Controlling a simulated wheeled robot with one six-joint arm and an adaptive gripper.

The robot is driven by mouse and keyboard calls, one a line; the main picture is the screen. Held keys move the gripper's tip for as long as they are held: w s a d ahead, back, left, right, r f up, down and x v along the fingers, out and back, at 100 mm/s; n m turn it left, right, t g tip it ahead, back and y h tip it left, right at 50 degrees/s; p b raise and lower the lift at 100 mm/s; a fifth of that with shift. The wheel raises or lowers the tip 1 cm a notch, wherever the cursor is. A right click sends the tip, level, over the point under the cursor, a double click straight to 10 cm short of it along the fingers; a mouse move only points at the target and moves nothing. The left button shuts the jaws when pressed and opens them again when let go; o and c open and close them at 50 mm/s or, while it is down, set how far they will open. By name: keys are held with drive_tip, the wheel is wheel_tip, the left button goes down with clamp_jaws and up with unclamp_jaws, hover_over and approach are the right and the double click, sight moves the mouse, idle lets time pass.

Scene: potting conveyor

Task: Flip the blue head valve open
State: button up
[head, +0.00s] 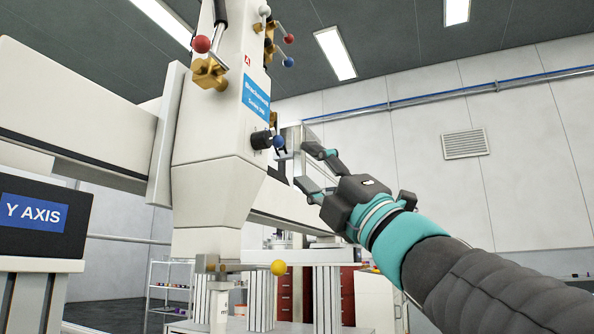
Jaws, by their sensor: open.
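The white machine head (205,150) stands upright left of centre. A blue ball knob (278,141) sits beside a black cylinder (261,139) on the head's right side, low down.
A red knob (201,44) with a brass valve (209,74) is on the head's upper left. A yellow knob (278,268) sits at its bottom. A white beam (75,115) crosses behind, and a Y AXIS box (36,217) stands at left. Open room lies right of my arm.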

sight(282, 144)
drive_tip(key=p+x, duration=0.2)
drive_tip(key=x, duration=0.6)
drive_tip(key=shift+w+a+r, duration=0.15)
drive_tip(key=shift+a+r, duration=0.1)
drive_tip(key=shift+r, duration=0.05)
clamp_jaws()
